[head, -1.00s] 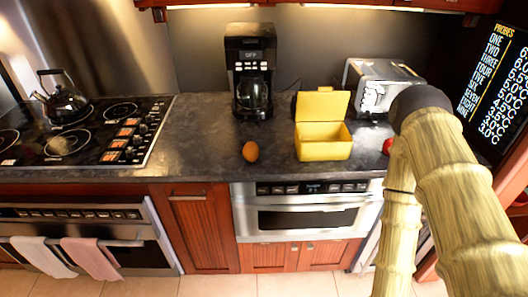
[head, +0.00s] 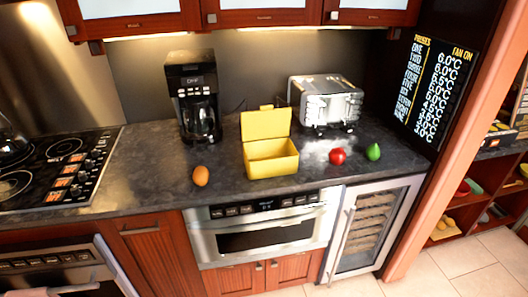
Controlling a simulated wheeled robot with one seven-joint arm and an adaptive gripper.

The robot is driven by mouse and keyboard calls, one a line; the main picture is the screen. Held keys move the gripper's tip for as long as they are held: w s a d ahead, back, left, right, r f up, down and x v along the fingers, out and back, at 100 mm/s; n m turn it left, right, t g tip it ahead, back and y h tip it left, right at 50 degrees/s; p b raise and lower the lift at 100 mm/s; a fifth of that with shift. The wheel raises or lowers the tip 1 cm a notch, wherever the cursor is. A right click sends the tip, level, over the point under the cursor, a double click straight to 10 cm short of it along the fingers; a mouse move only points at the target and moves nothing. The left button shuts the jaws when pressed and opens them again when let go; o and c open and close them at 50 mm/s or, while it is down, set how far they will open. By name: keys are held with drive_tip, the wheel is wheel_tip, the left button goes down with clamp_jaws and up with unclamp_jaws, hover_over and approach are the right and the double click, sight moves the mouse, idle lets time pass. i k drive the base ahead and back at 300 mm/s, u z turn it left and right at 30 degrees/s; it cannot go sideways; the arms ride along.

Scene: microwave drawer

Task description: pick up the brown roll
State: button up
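A small orange-brown rounded thing (head: 201,176), the only one on the counter that fits the brown roll, lies near the counter's front edge in the head view. It is left of the yellow box and in front of the coffee maker. It stands clear of other things. My gripper and arm are not in view, so how the gripper stands cannot be seen.
An open yellow box (head: 272,158) with its lid up stands to the right on the dark counter (head: 225,160). A black coffee maker (head: 194,98) and a silver toaster (head: 326,102) stand behind. A red fruit (head: 337,156) and a green one (head: 373,152) lie to the right. A stove (head: 55,168) is left.

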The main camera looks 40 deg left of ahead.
sight(200, 176)
drive_tip(key=z, duration=1.8)
drive_tip(key=k, duration=2.3)
drive_tip(key=u, duration=2.15)
drive_tip(key=i, duration=0.3)
drive_tip(key=u, duration=0.05)
